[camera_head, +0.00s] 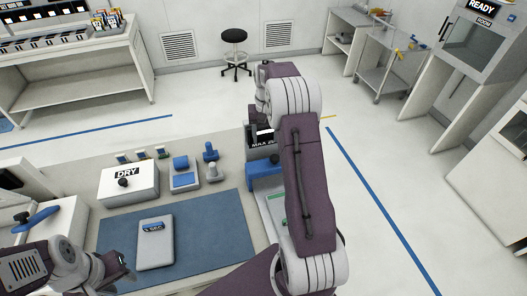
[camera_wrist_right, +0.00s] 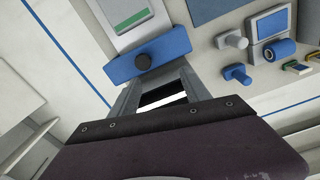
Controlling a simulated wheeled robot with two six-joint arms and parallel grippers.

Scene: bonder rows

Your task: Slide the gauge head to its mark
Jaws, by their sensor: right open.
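The gauge head looks to be the blue block (camera_head: 262,170) with a black knob, partly hidden behind my right arm in the head view. In the right wrist view the blue block (camera_wrist_right: 175,45) lies across a pale track, and a green strip (camera_wrist_right: 132,20) lies farther along the track. My right gripper (camera_wrist_right: 157,80) is open, its fingertips close to the block on the knob side; I cannot tell whether they touch. In the head view that gripper (camera_head: 254,130) points down above the bench. My left gripper (camera_head: 120,268) hangs at the lower left, away from the gauge; its jaws are unclear.
A blue mat (camera_head: 205,235) bears a grey plate (camera_head: 155,255) with a blue label. A white DRY box (camera_head: 140,188), a blue-topped block (camera_head: 184,180) and small blue and grey knobbed pieces (camera_head: 211,152) stand behind it. Open floor lies right of the bench.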

